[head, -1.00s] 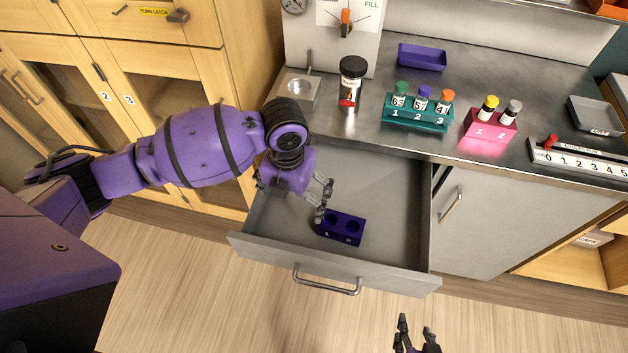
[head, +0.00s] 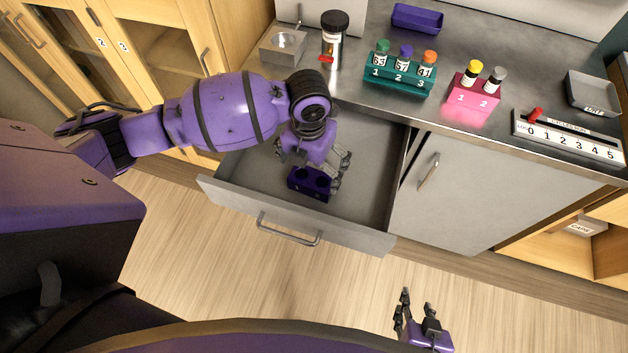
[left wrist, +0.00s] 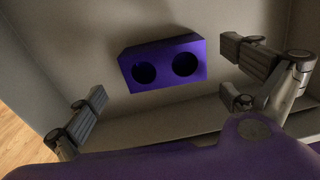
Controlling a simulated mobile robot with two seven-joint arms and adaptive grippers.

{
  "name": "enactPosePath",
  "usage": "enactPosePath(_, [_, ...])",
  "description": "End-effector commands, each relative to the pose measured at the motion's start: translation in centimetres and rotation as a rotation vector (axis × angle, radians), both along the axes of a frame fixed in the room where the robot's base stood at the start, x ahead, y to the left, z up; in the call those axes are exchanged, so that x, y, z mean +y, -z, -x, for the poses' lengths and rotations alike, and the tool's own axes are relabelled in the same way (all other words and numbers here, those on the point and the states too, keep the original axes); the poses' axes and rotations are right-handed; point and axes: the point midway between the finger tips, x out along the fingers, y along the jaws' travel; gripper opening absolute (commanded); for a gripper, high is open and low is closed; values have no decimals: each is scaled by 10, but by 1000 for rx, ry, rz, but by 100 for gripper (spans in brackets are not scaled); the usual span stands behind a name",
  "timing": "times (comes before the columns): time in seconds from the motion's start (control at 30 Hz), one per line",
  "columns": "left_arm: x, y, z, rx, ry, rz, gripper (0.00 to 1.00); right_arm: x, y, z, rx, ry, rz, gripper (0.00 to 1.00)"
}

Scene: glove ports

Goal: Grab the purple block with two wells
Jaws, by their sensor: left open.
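The purple block with two wells (head: 309,184) lies in the open drawer, near its front wall. In the left wrist view the block (left wrist: 163,63) shows its two dark, empty-looking wells, ahead of and between the fingers. My left gripper (head: 311,165) is over the drawer at the block, with its fingers spread. In the left wrist view the left gripper (left wrist: 168,100) is open and I see no finger touching the block. My right gripper (head: 418,310) is out over the floor in front of the cabinet, with its fingers apart and nothing between them.
The drawer (head: 367,185) has raised walls and a front handle (head: 290,230). The counter above holds a teal rack with several vials (head: 398,80), a pink rack with two vials (head: 472,92), a black-lidded jar (head: 334,40) and a purple tray (head: 417,17).

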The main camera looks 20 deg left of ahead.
Motion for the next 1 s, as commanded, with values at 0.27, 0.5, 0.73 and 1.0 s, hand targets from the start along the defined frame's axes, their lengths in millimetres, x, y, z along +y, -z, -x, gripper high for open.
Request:
enactPosePath(0.27, [-4,40,3,2,-1,0,100,3,-6,-5,-12,3,-6,40])
enactPosePath(0.5, [-4,53,2,-1,0,-1,100,0,-5,-4,-9,-4,1,40])
enactPosePath(0.73, [-4,53,2,-1,0,-1,88,-3,-4,-3,-6,-11,7,40])
enactPosePath(1.0, [-3,53,2,0,0,-1,53,-2,-3,-4,-6,-9,6,40])
